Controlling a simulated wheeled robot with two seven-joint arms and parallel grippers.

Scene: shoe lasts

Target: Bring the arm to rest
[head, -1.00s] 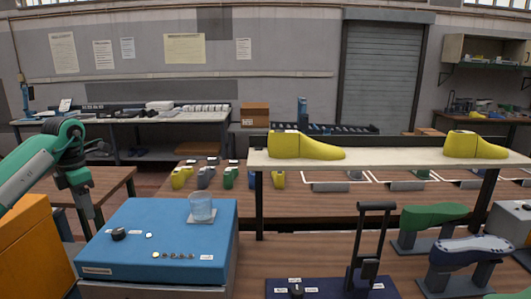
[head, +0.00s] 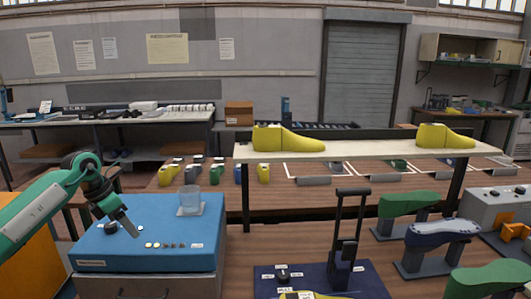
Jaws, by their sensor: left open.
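My left arm comes in from the left, and its dark gripper (head: 130,232) hangs angled downward over the left part of the blue box (head: 140,216). The gripper is open, and nothing shows between its fingers. Its tips look near the box's black knob (head: 111,227) and a row of small buttons (head: 168,245). I cannot tell whether they touch the top. My right gripper is not in view.
A shelf (head: 360,151) with yellow shoe lasts (head: 285,138) stands behind. A dark blue base with a black lever (head: 345,240) and green lasts (head: 408,204) on stands are to the right.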

